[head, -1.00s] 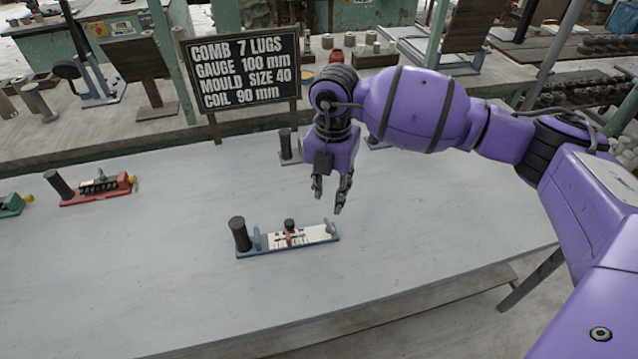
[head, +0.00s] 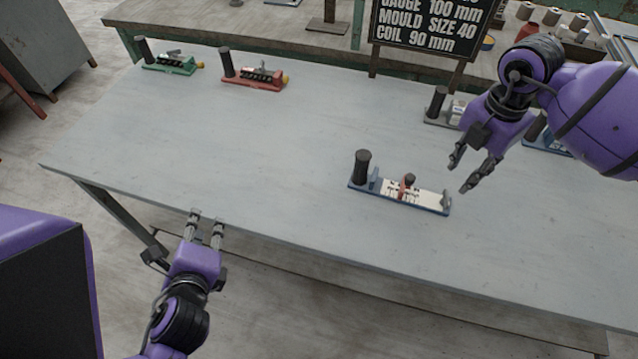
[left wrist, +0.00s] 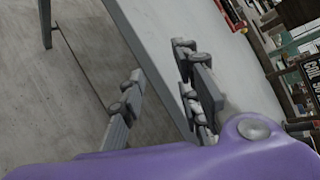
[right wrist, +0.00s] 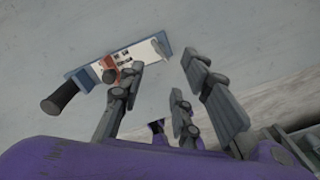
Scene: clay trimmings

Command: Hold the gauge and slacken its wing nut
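The gauge (head: 428,198) lies on the grey table, with a blue base, white scale plate and upright black handle (head: 362,166). A red slider (head: 403,188) crosses the plate with a small dark knob (head: 410,179) on top; I cannot tell if this is the wing nut. My right gripper (head: 461,175) is open and empty above and beyond the gauge's right end. The gauge also shows in the right wrist view (right wrist: 148,50), partly behind a finger. My left gripper (head: 206,218) is open and empty at the table's front edge, well left of the gauge.
Similar tools stand along the back: a green one (head: 168,67), a red one (head: 252,80), a grey one (head: 436,115) and a blue one (head: 545,143). A black sign (head: 425,28) stands behind. The table (head: 270,150) is clear between my left gripper and the gauge.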

